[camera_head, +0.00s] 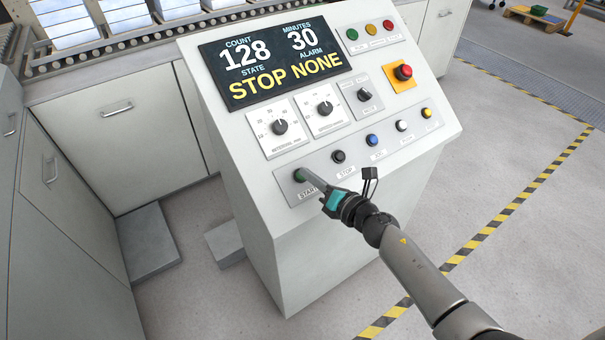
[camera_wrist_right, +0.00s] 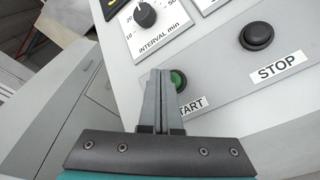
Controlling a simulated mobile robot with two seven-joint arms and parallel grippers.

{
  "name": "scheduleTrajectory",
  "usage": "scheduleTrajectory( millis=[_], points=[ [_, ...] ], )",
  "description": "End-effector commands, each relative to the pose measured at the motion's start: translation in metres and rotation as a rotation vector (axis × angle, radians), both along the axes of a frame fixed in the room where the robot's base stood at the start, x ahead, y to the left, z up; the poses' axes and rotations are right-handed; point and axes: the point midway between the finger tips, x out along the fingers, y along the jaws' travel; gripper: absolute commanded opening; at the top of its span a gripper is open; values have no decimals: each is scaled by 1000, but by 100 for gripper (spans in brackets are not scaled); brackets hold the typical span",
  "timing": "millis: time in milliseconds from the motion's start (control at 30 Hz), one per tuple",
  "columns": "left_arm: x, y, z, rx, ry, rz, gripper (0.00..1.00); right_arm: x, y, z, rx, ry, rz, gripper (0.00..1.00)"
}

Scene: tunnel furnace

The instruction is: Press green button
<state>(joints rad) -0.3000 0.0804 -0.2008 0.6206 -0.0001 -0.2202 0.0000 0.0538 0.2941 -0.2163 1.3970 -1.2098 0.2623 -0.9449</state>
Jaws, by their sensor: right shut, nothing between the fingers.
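The green START button (camera_head: 299,175) sits at the left end of the lower button row on the sloped control panel. My right gripper (camera_head: 306,175) is shut and empty, its fingertips at the button in the head view. In the right wrist view the closed fingers (camera_wrist_right: 162,75) overlap the left part of the green button (camera_wrist_right: 178,80) and partly hide it and its START label. I cannot tell whether the tips touch it. The display (camera_head: 270,58) reads STOP, NONE, count 128 and minutes 30. My left gripper is not in view.
The black STOP button (camera_head: 339,156) is just right of START, then blue, white and yellow buttons. Two dials (camera_head: 280,127) sit above. A red emergency button (camera_head: 403,72) is at upper right. Grey cabinets (camera_head: 120,130) stand left; striped floor tape (camera_head: 480,235) runs right.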

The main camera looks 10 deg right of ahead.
Motion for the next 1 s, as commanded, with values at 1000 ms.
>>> scheduleTrajectory(
  millis=[1000],
  points=[
    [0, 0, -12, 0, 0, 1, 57, 7, 3, -11, 0, 0, 0, 0]
  ],
)
